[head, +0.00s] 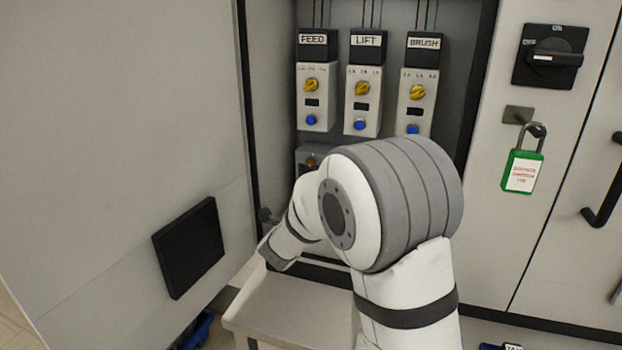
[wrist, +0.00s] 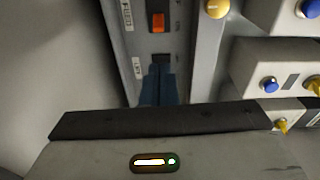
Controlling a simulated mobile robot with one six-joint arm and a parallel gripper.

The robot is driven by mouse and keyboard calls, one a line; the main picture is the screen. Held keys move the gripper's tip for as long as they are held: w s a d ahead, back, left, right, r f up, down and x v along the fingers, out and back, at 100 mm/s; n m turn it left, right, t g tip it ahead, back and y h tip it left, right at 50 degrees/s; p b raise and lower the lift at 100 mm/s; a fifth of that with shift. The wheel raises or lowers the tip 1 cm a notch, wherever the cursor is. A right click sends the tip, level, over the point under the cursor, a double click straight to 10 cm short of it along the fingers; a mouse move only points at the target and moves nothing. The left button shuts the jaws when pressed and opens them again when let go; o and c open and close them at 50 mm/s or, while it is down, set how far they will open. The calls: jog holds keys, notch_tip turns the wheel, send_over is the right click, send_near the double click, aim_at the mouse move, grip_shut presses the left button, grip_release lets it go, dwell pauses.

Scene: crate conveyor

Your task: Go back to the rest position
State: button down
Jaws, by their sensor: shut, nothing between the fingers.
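My gripper (wrist: 159,70) shows in the wrist view as two blue fingers closed together, with nothing held. Its tips lie over or close to the lower, dark switch of a narrow panel (wrist: 140,48); I cannot tell whether they touch it. An orange rocker switch (wrist: 158,22) sits above that on the same panel. In the head view my arm reaches left into the open cabinet, and the fingers cannot be made out there.
Three modules, FEED (head: 317,97), LIFT (head: 364,99) and BRUSH (head: 416,104), have yellow knobs and blue buttons behind my arm. The open door (head: 130,110) stands left. A shelf (head: 290,312) lies below. A green padlock (head: 523,170) hangs right.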

jog(key=s+a+r+n+g+y+p, duration=0.2)
jog(key=s+r+n+g+y+p, duration=0.2)
jog(key=s+r+n+y+p, duration=0.8)
jog(key=s+d+n+g+h+p, duration=0.1)
jog(key=s+d+n+g, duration=0.1)
jog(key=s, duration=0.5)
jog(key=s+d+f+n+g+h+p, duration=0.1)
jog(key=s+d+n+g, duration=0.2)
jog(key=s+n, duration=0.2)
jog(key=s+d+f+n+g+h+p, duration=0.1)
jog(key=s+d+n+g, duration=0.2)
jog(key=s, duration=0.8)
jog(key=shift+n+g, duration=0.3)
jog(key=shift+n, duration=0.5)
jog(key=shift+s, duration=0.1)
